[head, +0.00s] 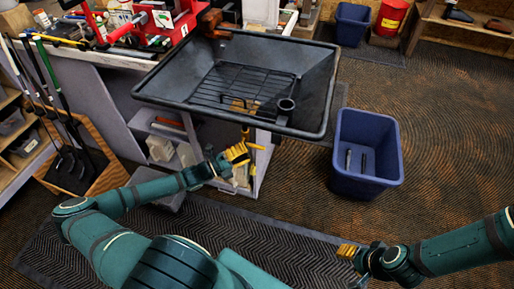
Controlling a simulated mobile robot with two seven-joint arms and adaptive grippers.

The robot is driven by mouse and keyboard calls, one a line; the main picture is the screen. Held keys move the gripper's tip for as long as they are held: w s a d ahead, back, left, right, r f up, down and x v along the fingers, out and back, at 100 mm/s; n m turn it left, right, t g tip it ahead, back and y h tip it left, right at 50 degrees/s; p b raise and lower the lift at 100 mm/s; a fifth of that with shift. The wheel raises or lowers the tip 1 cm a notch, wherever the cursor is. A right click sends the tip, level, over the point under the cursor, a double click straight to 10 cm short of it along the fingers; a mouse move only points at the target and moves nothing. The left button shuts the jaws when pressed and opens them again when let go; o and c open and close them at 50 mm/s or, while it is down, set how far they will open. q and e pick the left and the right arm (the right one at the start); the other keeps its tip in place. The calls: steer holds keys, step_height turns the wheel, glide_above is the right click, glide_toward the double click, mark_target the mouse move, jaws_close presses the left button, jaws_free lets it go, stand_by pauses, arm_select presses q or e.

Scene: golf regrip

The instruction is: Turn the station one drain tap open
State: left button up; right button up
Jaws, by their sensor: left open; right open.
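The black wash basin (160,84) of the station stands on a grey bench, with a wire rack (240,88) inside it. A small orange-yellow part (245,133) shows just below the basin's front rim; it may be the drain tap, and I cannot tell its setting. My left gripper (242,154), with yellow fingers, is open just below that part, in front of the bench. I cannot tell whether it touches it. My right gripper (346,251) is open and empty over the floor at the lower right, far from the basin.
A blue bin (368,180) holding a couple of dark pieces stands right of the basin. A rack of golf clubs (88,172) stands at the left. Tools lie on the bench at the upper left.

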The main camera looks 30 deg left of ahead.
mark_target(257, 146)
arm_select(q)
steer(key=x, duration=0.4)
steer(key=shift+w+d+b, duration=0.25)
steer(key=shift+w+b, duration=0.05)
jaws_close()
